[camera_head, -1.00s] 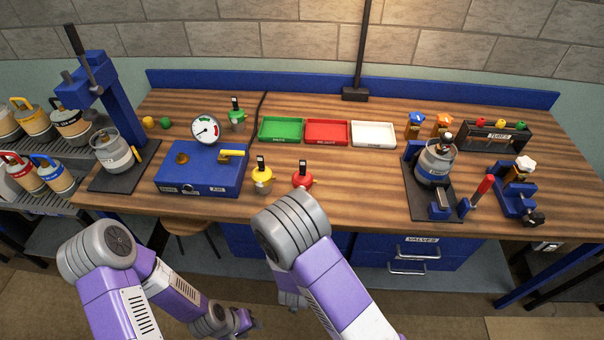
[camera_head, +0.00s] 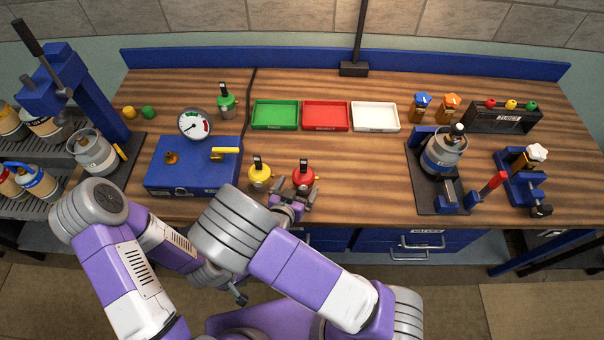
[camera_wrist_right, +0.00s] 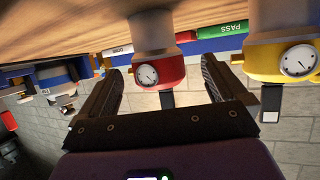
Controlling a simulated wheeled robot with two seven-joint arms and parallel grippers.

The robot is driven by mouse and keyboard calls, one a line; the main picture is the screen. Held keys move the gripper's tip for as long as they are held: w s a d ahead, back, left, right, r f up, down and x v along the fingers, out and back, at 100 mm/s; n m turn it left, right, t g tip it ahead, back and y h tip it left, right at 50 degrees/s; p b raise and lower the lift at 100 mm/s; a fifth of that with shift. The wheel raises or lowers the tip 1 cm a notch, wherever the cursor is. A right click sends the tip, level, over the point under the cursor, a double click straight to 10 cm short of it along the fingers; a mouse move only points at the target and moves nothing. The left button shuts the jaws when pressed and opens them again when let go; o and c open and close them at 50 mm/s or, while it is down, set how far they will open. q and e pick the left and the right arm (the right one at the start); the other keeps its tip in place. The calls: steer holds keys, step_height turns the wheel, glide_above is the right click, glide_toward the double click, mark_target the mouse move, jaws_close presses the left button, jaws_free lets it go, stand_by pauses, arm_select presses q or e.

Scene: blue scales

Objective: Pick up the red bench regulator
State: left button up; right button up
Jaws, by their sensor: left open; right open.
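The red bench regulator (camera_head: 303,173) stands upright near the bench's front edge, with a black top. In the right wrist view the red regulator (camera_wrist_right: 170,70) shows upside down with its white dial facing the camera, between the two fingers. My right gripper (camera_head: 296,190) is open at the regulator's front side; I see a gap beside it and cannot tell how far the fingers reach around it. The right gripper's fingers (camera_wrist_right: 161,70) are apart in the wrist view. My left gripper (camera_head: 238,296) is low in front of the bench, open, empty and partly hidden by my arm.
A yellow regulator (camera_head: 260,174) stands close left of the red one; a green regulator (camera_head: 226,102) stands farther back. A blue gauge box (camera_head: 185,178) is left. Green (camera_head: 275,115), red (camera_head: 326,115) and white (camera_head: 375,117) trays lie behind. Bare wood (camera_head: 365,175) lies to the right.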

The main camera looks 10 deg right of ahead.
steer(key=shift+w+d+f, duration=0.25)
steer(key=shift+d+f, duration=0.05)
steer(key=shift+d, duration=0.1)
steer(key=x, duration=0.4)
steer(key=shift+f, duration=0.2)
steer(key=shift+c, duration=0.4)
steer(key=c, duration=1.3)
steer(key=shift+o, duration=0.2)
steer(key=shift+r, duration=0.15)
